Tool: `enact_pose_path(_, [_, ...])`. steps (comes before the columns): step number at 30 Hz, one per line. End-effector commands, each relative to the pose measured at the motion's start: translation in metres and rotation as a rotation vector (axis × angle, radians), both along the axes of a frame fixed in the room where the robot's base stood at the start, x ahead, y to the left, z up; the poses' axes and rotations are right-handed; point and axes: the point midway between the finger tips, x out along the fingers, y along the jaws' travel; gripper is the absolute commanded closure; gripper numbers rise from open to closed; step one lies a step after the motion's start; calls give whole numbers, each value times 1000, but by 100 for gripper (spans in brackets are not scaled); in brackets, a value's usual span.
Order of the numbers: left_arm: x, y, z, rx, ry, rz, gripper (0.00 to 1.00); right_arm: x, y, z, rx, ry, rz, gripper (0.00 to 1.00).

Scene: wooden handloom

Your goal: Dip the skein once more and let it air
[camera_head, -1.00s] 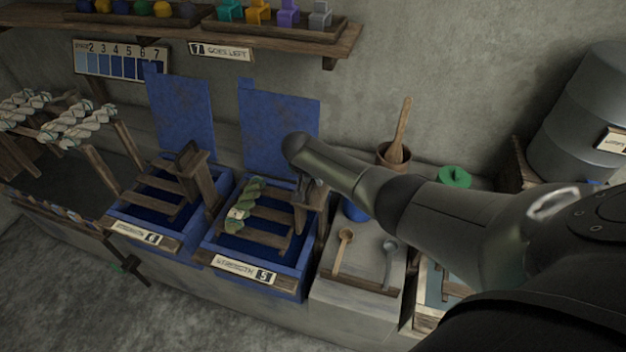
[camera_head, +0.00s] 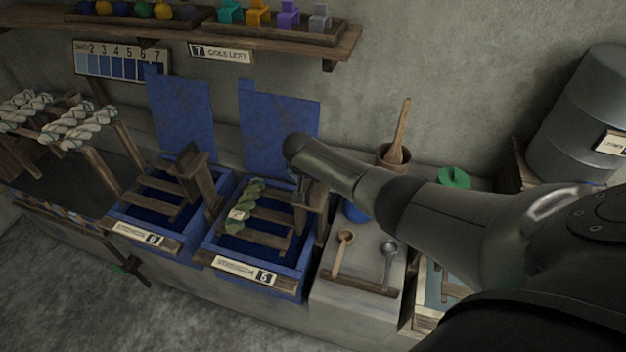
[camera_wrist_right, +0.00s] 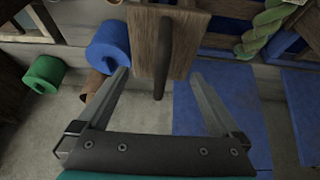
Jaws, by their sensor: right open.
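The green skein (camera_head: 242,206) lies twisted over the wooden bars on the left side of the blue vat labelled strength 5 (camera_head: 291,284). It also shows at the top right of the right wrist view (camera_wrist_right: 262,30). My right gripper (camera_head: 297,186) is above the right part of that vat, partly hidden by its own arm. In the right wrist view the gripper (camera_wrist_right: 161,76) is open, with a dark wooden handle (camera_wrist_right: 163,60) between its fingers in the picture, in front of a wooden board (camera_wrist_right: 182,35). I cannot tell whether they touch. My left gripper is out of view.
A second blue vat, labelled 6 (camera_head: 112,213), stands left. Pale skeins (camera_head: 80,126) hang on a wooden rack further left. A ladle (camera_head: 343,250) and a grey spoon (camera_head: 389,262) lie on the block at right. A shelf (camera_head: 345,45) runs above the upright blue lids.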

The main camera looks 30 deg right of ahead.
Motion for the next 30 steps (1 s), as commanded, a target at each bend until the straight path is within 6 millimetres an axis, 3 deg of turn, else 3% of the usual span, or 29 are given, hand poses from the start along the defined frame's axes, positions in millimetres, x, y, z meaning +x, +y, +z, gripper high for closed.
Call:
enact_pose_path(11, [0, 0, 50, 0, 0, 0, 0, 0, 1, 49, 1, -1, 0, 0])
enact_pose_path(17, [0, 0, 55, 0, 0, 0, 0, 0, 0, 65, 0, -1, 0, 0])
enact_pose_path(30, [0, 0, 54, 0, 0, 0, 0, 0, 0, 64, -1, -1, 0, 0])
